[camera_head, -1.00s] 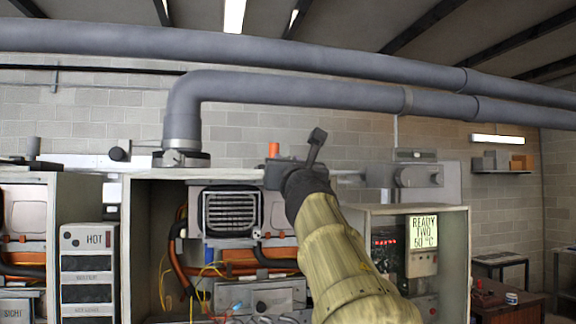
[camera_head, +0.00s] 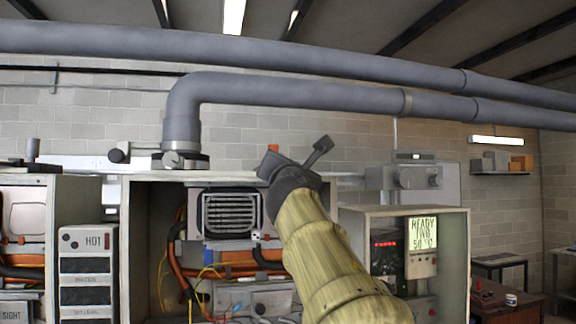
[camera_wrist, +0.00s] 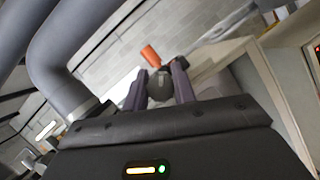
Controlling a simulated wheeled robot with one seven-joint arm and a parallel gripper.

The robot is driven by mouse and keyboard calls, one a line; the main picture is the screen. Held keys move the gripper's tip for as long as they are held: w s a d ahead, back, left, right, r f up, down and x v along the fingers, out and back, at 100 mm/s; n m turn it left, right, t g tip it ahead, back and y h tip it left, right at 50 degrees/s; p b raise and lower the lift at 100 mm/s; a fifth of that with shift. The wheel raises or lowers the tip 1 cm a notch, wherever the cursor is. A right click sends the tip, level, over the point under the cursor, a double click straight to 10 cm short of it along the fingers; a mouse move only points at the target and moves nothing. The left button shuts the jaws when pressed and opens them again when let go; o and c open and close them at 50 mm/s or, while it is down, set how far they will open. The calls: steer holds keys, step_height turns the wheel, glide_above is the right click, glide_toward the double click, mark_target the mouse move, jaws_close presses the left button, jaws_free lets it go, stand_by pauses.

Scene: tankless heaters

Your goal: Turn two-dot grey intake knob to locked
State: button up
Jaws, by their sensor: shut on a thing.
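A dark grey round knob (camera_wrist: 160,86) sits between the two fingers of my gripper (camera_wrist: 164,82) in the wrist view. The fingers are shut on it, one on each side. A small pale mark shows on its top edge; I cannot make out dots. In the head view my gripper (camera_head: 269,166) is at the top edge of the open heater cabinet (camera_head: 150,179), tilted over, and it hides the knob. An orange-red stub (camera_wrist: 151,56) rises just behind the knob; it also shows in the head view (camera_head: 273,148).
A thick grey pipe (camera_head: 181,118) comes down left of my gripper to a collar on the cabinet top. Another heater (camera_head: 423,232) with a "READY TWO 50 °C" display stands to the right. A grey wall box (camera_head: 415,177) is behind it.

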steer(key=o, duration=1)
steer(key=shift+f, duration=0.1)
